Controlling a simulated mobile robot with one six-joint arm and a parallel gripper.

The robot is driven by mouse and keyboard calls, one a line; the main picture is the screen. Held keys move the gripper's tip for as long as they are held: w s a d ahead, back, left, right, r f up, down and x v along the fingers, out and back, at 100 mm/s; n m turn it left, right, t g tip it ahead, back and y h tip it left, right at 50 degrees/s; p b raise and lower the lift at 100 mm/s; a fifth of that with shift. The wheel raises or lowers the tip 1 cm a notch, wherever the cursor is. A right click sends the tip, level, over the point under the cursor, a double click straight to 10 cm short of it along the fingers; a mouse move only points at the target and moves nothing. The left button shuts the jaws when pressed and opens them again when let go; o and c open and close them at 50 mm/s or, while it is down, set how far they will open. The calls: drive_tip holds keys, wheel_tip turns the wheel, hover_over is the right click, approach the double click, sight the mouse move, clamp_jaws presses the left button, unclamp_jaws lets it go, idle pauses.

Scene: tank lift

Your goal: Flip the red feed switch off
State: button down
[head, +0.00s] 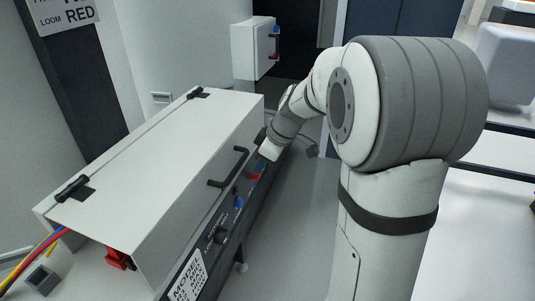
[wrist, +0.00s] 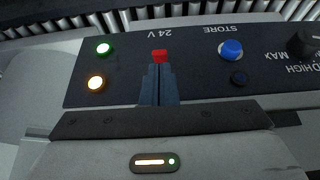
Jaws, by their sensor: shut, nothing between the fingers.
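The red switch (wrist: 159,56) sits on a dark control panel (wrist: 200,70), beside upside-down "24 V" lettering in the wrist view. My gripper (wrist: 159,68) is shut and empty, with its narrow dark fingertips right at the red switch. I cannot tell whether they touch it. In the head view the red switch (head: 254,176) is a small red patch on the front of the white cabinet, just below my gripper (head: 261,164). The switch's exact tilt is unclear.
A green lamp (wrist: 103,48) and an amber lamp (wrist: 96,83) are lit on the panel. A blue button (wrist: 230,49) and a black knob (wrist: 303,44) are on its other side. The white cabinet's lid handle (head: 228,168) juts out near my wrist. Floor is clear before the cabinet.

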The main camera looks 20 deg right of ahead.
drive_tip(key=shift+w+a+f, duration=0.1)
drive_tip(key=shift+a+f, duration=0.1)
drive_tip(key=shift+f, duration=0.3)
drive_tip(key=shift+f+b, duration=0.1)
drive_tip(key=shift+b, duration=0.35)
drive_tip(key=shift+d+f+b, duration=0.1)
drive_tip(key=shift+f+b, duration=0.05)
drive_tip(key=shift+b, duration=0.3)
